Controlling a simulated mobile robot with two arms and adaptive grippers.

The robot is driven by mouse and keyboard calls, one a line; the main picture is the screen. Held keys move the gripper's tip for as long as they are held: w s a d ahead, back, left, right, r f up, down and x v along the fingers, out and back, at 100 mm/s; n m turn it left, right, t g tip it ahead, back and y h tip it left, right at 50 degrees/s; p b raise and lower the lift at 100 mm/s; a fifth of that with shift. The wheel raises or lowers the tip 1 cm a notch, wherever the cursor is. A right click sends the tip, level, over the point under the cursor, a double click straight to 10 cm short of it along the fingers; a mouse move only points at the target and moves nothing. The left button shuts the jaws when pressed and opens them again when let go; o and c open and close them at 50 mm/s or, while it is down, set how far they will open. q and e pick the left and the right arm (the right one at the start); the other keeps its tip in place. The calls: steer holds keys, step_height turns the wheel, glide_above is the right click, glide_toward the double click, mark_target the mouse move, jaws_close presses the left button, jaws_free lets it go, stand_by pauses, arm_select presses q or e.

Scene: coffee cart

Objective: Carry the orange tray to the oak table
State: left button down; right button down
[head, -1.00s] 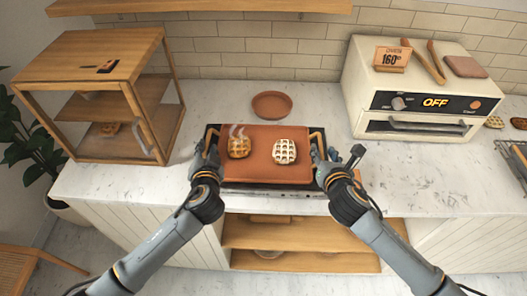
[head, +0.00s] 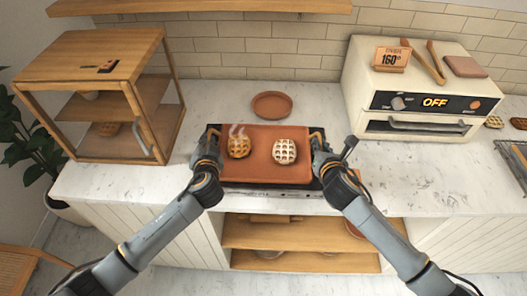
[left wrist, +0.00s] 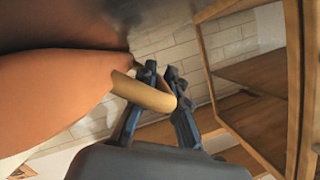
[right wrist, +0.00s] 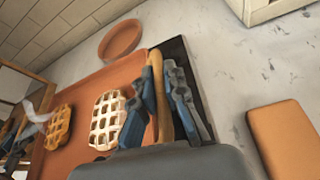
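The orange tray (head: 262,173) lies over a dark flat slab (head: 212,140) on the counter, with a wooden handle at each side. It bears a steaming brown waffle (head: 238,147) and a paler waffle (head: 285,151). My left gripper (head: 208,152) is at the left handle; the left wrist view shows its fingers closed around the wooden handle (left wrist: 145,93). My right gripper (head: 320,150) is at the right handle; the right wrist view shows its fingers close on both sides of that handle (right wrist: 157,85). I cannot identify the oak table for certain.
A wooden cabinet (head: 88,72) stands left of the tray, a cream oven (head: 428,90) reading OFF to the right. A round terracotta plate (head: 272,105) lies behind the tray. A slatted wooden piece (head: 22,268) shows at lower left.

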arm_select(q)
steer(key=shift+r, duration=0.15)
arm_select(e)
steer(key=shift+r, duration=0.2)
